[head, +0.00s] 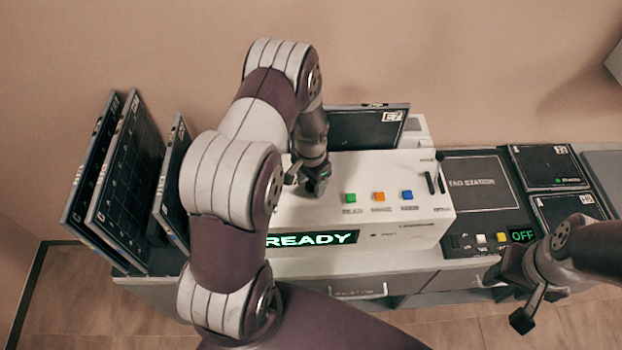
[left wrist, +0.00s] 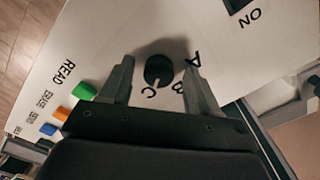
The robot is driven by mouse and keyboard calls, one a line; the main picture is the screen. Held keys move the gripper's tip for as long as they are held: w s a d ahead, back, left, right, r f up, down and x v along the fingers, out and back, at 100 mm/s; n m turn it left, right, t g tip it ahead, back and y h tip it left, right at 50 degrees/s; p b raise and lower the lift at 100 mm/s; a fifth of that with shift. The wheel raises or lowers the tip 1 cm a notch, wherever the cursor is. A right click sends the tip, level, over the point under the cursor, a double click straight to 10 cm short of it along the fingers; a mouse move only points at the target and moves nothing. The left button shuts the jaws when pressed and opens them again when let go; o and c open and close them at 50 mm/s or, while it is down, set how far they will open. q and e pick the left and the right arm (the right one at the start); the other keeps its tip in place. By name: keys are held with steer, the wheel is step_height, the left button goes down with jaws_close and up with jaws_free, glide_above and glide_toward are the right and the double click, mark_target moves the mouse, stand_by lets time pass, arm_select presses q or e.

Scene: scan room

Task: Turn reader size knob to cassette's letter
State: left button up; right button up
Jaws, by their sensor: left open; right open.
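The black size knob (left wrist: 158,70) sits on the white reader (head: 390,200). The letters A, B and C are printed around it in the left wrist view; its pale pointer mark appears to face C. My left gripper (head: 316,188) is over the reader top, pointing down; its open fingers (left wrist: 158,85) are on either side of the knob, contact unclear. The knob is hidden by my arm in the head view. A dark cassette (head: 362,128) stands at the reader's back; its white label is too small to read surely. My right gripper (head: 508,300) is open and empty at the lower right.
Several dark cassettes (head: 128,170) stand at left. A tag station (head: 475,181) and flat cassettes (head: 545,166) lie at right.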

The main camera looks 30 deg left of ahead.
arm_select(q)
steer(key=shift+d, duration=0.1)
steer(key=shift+c, duration=1.2)
steer(key=c, duration=0.8)
steer(key=n+b, duration=0.1)
steer(key=n, duration=0.4)
steer(key=shift+f+n, duration=0.1)
steer(key=shift+n, duration=0.2)
steer(key=n+b, duration=0.1)
steer(key=n, duration=0.4)
steer(key=shift+n, duration=0.7)
